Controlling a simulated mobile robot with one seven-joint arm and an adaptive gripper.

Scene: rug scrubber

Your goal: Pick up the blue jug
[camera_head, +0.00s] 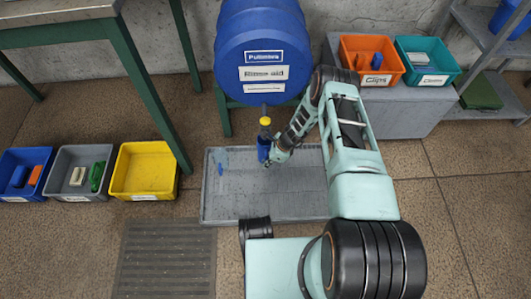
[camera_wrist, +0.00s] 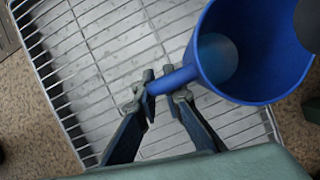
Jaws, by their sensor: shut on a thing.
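The blue jug (camera_head: 263,150) is under the yellow tap (camera_head: 265,121) of the big blue barrel, over the grey drip tray (camera_head: 212,205). In the wrist view the open-topped jug (camera_wrist: 262,85) fills the upper right, with its handle pointing left. My gripper (camera_wrist: 165,92) is shut on that handle, one finger on each side. In the head view my gripper (camera_head: 272,157) is at the right side of the jug. I cannot tell whether the jug's base touches the tray's wire grate (camera_wrist: 95,60).
The blue barrel (camera_head: 262,30) stands just behind. An orange bin (camera_head: 371,58) and a teal bin (camera_head: 427,60) sit on a grey bench at right. Blue, grey and yellow (camera_head: 144,170) bins stand on the floor at left, near a green table leg (camera_head: 150,95). A floor grate (camera_head: 165,260) lies in front.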

